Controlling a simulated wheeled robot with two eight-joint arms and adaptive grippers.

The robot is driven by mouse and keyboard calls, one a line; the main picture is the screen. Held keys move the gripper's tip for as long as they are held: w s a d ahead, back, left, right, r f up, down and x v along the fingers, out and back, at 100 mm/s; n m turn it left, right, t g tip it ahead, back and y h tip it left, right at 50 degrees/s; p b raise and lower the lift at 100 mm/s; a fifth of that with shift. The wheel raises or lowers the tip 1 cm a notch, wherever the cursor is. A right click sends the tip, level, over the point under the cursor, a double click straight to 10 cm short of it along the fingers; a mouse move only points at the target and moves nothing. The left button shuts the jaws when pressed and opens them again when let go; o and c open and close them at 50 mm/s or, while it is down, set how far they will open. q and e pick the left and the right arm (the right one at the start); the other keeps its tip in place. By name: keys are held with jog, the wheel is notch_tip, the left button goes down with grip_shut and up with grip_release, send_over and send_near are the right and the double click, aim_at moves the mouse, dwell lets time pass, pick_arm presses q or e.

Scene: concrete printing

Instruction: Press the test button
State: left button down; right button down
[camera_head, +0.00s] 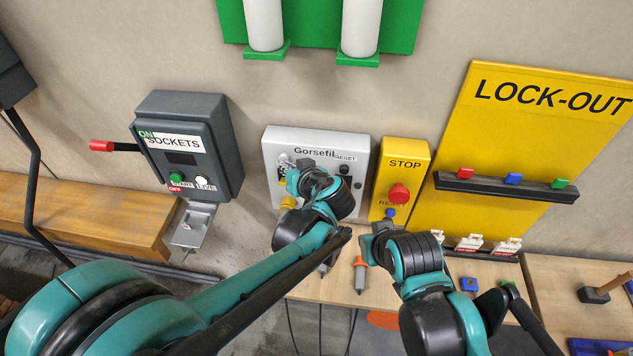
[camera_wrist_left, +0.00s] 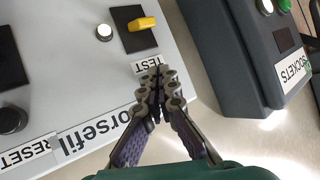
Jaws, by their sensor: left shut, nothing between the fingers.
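The pale grey Gorsefil control box (camera_head: 357,152) is on the wall in the head view and fills the left of the wrist view. Its TEST label (camera_wrist_left: 146,65) lies just beyond my left fingertips in the wrist view. A lit white round button (camera_wrist_left: 104,32) and a yellow knob (camera_wrist_left: 145,23) on a black plate are past the label. My left gripper (camera_wrist_left: 156,72) is shut and empty, in front of the box edge; whether it touches is unclear. In the head view, my left gripper (camera_head: 303,166) hides part of the box face. My right gripper (camera_head: 383,228) is low before the yellow stop box, its fingers unclear.
A dark SOCKETS box (camera_head: 190,145) hangs left of the control box. The yellow STOP box (camera_head: 410,154) stands close on its right, then the yellow LOCK-OUT board (camera_head: 520,150). A wooden table (camera_head: 325,289) with tools lies below.

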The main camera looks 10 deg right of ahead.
pick_arm(q)
jog(key=shift+w, duration=0.15)
dwell(0.3)
jog(key=shift+s+a, duration=0.1)
jog(key=shift+s, duration=0.3)
jog(key=s+a, duration=0.2)
jog(key=s, duration=0.3)
jog(key=shift+s, duration=0.4)
